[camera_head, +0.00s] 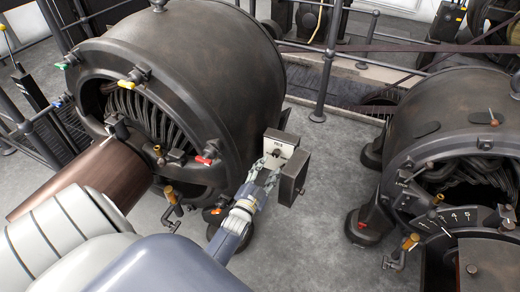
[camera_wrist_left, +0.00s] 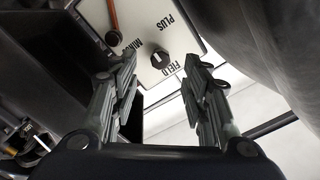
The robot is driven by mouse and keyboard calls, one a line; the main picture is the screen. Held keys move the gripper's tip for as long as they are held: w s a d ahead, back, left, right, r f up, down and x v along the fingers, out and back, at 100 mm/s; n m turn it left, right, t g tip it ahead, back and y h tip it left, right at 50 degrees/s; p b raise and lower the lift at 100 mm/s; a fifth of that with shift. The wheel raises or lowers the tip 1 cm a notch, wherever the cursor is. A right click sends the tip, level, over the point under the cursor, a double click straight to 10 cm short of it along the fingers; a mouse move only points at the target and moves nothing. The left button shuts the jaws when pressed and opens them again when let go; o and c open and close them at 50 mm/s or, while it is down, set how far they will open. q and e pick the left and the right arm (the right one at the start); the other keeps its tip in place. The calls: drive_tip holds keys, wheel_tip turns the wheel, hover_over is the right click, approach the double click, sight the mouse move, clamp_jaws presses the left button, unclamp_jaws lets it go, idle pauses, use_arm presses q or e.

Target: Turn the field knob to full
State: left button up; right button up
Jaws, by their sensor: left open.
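The field knob (camera_wrist_left: 160,59) is a small black knob on a pale plate (camera_wrist_left: 195,25) lettered FIELD, PLUS and MINUS in the left wrist view. In the head view the plate (camera_head: 288,141) tops a small post box beside the left dynamo; the knob is too small there to read. My left gripper (camera_wrist_left: 159,66) is open, its fingers to either side of the knob in that view, with nothing between them. I cannot tell how far the fingertips are from the plate. In the head view the gripper (camera_head: 268,170) is just in front of the plate. My right gripper is not in view.
A reddish-brown rod (camera_wrist_left: 113,20) stands on the plate near the knob. A dark open box (camera_head: 293,177) hangs at the plate's side. The large left dynamo (camera_head: 215,75) is close on the left; another dynamo (camera_head: 440,110) is at right. Grey floor (camera_head: 325,215) lies clear between.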

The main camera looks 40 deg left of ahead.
use_arm(q)
drive_tip(key=v, duration=0.6)
drive_tip(key=shift+d, duration=0.1)
idle(0.5)
